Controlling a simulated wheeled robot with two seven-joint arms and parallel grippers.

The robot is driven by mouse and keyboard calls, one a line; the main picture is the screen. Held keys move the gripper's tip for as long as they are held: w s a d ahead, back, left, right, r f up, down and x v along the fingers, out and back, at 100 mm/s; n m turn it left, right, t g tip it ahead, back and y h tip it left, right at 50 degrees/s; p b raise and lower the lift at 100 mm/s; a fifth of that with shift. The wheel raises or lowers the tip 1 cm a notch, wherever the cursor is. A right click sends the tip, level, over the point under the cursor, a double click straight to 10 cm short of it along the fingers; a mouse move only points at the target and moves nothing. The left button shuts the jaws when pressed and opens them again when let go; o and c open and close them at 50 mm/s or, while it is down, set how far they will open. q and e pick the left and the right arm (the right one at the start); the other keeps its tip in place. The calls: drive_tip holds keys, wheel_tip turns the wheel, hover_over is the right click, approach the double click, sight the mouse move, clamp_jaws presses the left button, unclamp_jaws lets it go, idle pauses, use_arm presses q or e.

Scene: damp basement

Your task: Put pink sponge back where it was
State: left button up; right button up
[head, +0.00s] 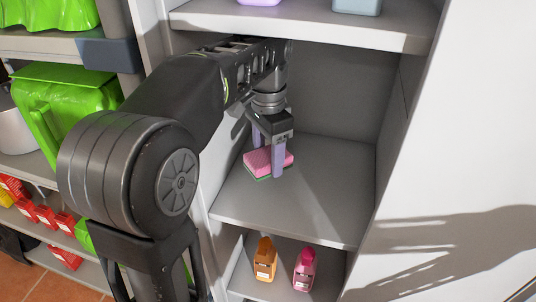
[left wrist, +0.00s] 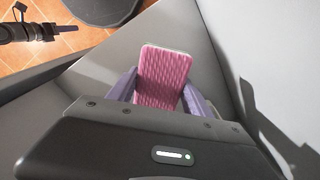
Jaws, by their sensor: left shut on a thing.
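The pink sponge (head: 257,162) has a green underside. It is inside the middle compartment of the cabinet, low over the shelf board (head: 310,205); I cannot tell whether it touches the board. My left gripper (head: 267,165) points down and is shut on the sponge, one purple finger on each side. In the left wrist view the ridged pink face of the sponge (left wrist: 162,75) shows between the fingers. What seems to be my right gripper (left wrist: 62,29) shows small at the upper left there, over the tiled floor; its jaws are unclear.
Below stand an orange bottle (head: 265,260) and a pink bottle (head: 304,271). The upper shelf (head: 300,24) holds a purple and a blue item. The shelf board right of the sponge is bare. Side walls close in the compartment. A rack with green items (head: 60,100) stands at left.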

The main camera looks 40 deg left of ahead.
use_arm(q)
drive_tip(key=shift+w+r, duration=0.1)
drive_tip(key=shift+r, duration=0.15)
